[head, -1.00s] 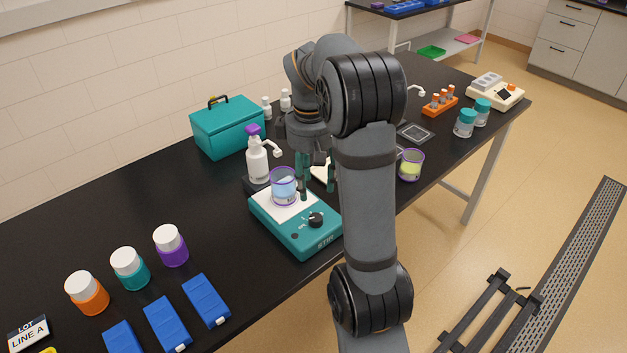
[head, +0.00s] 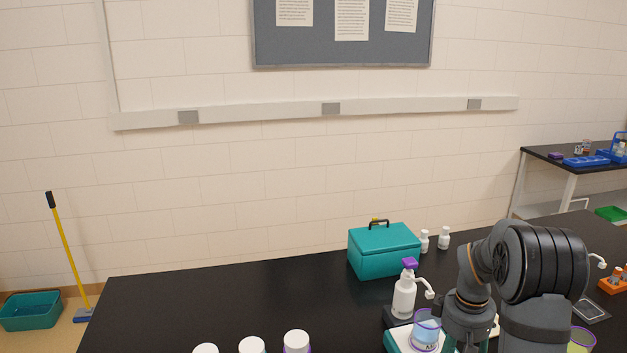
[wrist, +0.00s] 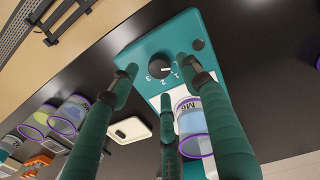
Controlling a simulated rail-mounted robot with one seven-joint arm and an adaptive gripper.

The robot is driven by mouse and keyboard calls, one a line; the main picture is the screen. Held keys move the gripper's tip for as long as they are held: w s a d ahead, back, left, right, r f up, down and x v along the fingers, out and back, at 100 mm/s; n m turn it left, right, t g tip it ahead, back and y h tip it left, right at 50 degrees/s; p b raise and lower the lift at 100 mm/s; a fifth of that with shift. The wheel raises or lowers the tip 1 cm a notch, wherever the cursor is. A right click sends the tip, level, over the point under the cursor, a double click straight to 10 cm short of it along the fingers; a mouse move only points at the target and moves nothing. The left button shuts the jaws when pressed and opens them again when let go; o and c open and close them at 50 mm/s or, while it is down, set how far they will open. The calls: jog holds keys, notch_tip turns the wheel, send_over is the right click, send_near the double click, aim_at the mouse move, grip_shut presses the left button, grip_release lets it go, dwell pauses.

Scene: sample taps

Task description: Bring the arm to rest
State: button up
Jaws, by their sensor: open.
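My gripper (head: 466,345) hangs pointing down at the lower right of the head view, its fingertips cut off by the bottom edge. In the wrist view my gripper (wrist: 158,80) has its green fingers spread, with nothing between them. The teal stirrer (wrist: 145,48) with its dial lies beyond the fingers. A purple-rimmed beaker (wrist: 189,122) of blue liquid stands on the stirrer's white plate, partly hidden by the right finger; it also shows in the head view (head: 425,330). I cannot tell whether finger and beaker touch.
A white pump bottle (head: 404,297) stands behind the beaker, and a teal box (head: 384,252) farther back. A purple-rimmed beaker (head: 581,340) of yellow liquid is right of the arm. White-capped jars (head: 296,341) line the front edge. The black table (head: 220,305) is clear at left.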

notch_tip(320, 180, down, 4)
jog(key=shift+d+r, duration=0.1)
jog(key=shift+r, duration=0.1)
jog(key=shift+r, duration=0.1)
